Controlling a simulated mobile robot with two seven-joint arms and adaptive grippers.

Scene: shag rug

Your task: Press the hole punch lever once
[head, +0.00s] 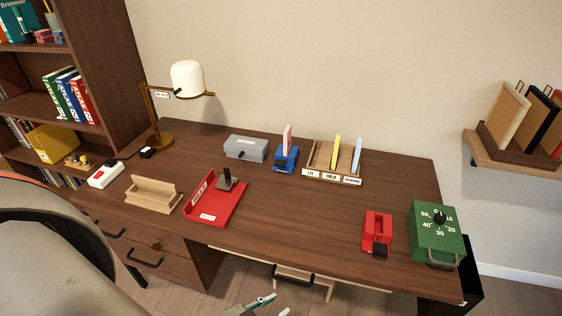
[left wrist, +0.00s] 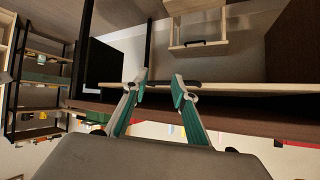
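No label names the hole punch. A small red device with a black front part (head: 377,229) stands near the front right of the desk and could be it, but I cannot be sure. A red tray-like piece (head: 213,206) with a dark upright lever (head: 227,179) sits left of centre. My left gripper (head: 274,304) shows at the bottom edge of the head view, below the desk's front edge and apart from these things. In the left wrist view its two green-grey fingers (left wrist: 160,84) are spread, with nothing between them. My right gripper is not in view.
The desk (head: 300,215) has clear room in its middle. A green timer box (head: 434,232) stands beside the red device. A grey box (head: 246,148), a blue holder (head: 286,158), a wooden sorter (head: 318,160) and a lamp (head: 187,79) stand behind. A chair (head: 50,265) is at left.

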